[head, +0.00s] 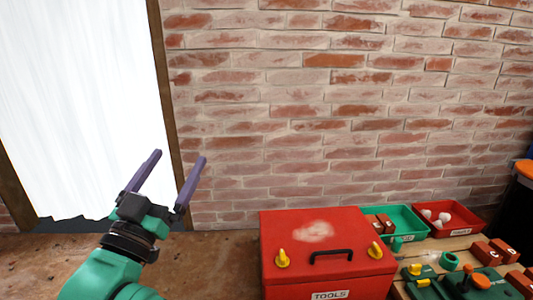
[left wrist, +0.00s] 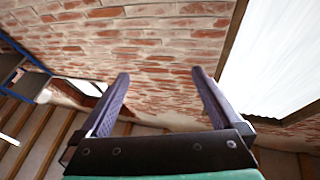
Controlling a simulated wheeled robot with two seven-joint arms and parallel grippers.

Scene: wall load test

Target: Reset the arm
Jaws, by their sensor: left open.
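My left gripper (head: 172,178) is open and empty, with two purple fingers on a black mount at the end of my green left arm. It is held up in front of the brick wall, near the brown post beside the white panel. In the left wrist view its fingers (left wrist: 158,92) stand apart, with brick wall behind and nothing between them. My right gripper is not in view.
A red toolbox (head: 325,240) labelled TOOLS stands at the bottom centre. Behind it are a green bin (head: 405,226) and a red bin (head: 462,226). Tools and blocks lie at the lower right. The brick wall (head: 340,110) fills the back; a white panel (head: 75,110) is left.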

